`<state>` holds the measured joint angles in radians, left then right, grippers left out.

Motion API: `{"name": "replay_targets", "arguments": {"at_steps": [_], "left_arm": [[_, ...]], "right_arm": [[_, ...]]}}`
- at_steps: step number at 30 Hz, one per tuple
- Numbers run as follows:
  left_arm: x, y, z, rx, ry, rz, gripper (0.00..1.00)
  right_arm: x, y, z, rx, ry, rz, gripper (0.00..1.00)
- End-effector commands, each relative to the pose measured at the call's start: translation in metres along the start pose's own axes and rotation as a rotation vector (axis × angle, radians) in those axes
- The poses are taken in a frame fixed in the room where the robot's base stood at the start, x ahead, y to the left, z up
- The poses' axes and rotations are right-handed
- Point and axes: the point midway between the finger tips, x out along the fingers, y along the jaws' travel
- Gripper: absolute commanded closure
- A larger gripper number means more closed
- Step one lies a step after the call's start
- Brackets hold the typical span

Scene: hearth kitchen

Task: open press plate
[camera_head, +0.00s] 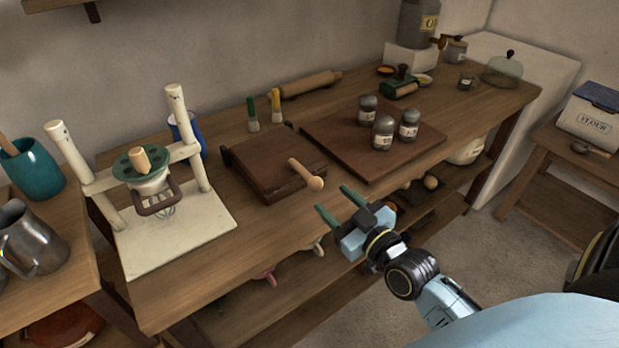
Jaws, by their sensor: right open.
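The press (262,160) is a dark brown wooden block of flat plates on the table, lying flat and apparently shut. Its light wooden handle (304,174) slants over the front right edge and ends in a round knob. My right gripper (340,205) is open and empty, its two green fingers apart. In the picture it is just below and right of the knob, with a visible gap between them. My left gripper is not in view.
Right of the press, a dark board (345,150) holds three grey jars (383,132). A white stand with a whisk (150,190) is on the left. A lower shelf holds cups.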

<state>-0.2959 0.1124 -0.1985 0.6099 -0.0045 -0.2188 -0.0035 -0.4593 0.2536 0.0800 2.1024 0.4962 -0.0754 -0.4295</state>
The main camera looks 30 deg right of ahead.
Motion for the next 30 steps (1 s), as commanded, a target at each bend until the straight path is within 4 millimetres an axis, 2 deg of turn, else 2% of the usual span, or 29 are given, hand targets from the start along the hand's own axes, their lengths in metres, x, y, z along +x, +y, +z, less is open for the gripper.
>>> {"name": "replay_targets", "arguments": {"at_steps": [1,9,15,20,28,30], "left_arm": [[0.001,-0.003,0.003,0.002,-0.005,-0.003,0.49],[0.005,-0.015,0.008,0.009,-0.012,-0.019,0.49],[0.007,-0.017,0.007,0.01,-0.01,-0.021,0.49],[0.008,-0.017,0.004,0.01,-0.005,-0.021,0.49],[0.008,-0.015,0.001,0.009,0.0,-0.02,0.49],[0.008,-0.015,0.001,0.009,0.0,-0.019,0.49]], "right_arm": [[0.011,0.0,-0.001,0.002,0.005,0.002,0.5],[0.061,0.0,0.0,0.002,0.002,0.001,0.5],[0.086,0.0,0.001,0.001,0.0,0.001,0.5],[0.094,0.0,0.0,0.0,-0.001,0.0,0.5],[0.095,0.0,0.001,0.001,-0.002,-0.001,0.5],[0.095,0.0,0.001,0.001,-0.002,-0.001,0.58]]}}
